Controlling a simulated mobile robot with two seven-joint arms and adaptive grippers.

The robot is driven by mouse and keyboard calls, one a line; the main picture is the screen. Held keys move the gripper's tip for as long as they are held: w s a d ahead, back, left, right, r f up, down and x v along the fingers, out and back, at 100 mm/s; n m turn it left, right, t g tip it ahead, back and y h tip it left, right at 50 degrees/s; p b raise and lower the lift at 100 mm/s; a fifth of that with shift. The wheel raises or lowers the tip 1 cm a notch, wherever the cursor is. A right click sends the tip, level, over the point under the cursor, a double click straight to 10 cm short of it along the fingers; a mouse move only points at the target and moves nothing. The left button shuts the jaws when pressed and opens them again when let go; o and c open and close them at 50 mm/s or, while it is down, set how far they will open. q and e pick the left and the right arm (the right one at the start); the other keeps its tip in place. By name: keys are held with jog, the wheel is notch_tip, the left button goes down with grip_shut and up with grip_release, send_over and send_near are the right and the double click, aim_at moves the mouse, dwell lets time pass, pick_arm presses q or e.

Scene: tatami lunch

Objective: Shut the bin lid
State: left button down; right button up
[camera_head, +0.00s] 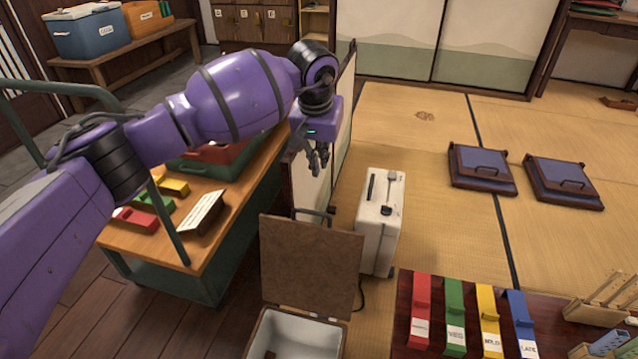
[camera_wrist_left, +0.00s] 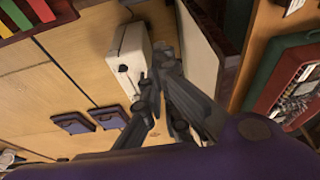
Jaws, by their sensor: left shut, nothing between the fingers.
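The bin (camera_head: 292,335) stands at the bottom middle of the head view, with a pale, open inside. In the left wrist view the fingers (camera_wrist_left: 165,90) show close together in front of the floor. My right gripper is in neither view.
A white box-shaped appliance (camera_head: 379,222) stands right of the lid. A green-framed cart (camera_head: 190,262) with coloured blocks stands left. A low table (camera_head: 460,345) with coloured holders is at lower right.

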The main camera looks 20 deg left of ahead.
pick_arm(q)
jog(key=b+x, duration=0.4)
jog(key=x, duration=0.6)
jog(key=s, duration=0.4)
jog(key=shift+s+d+r, duration=0.1)
jog(key=shift+s+r, duration=0.05)
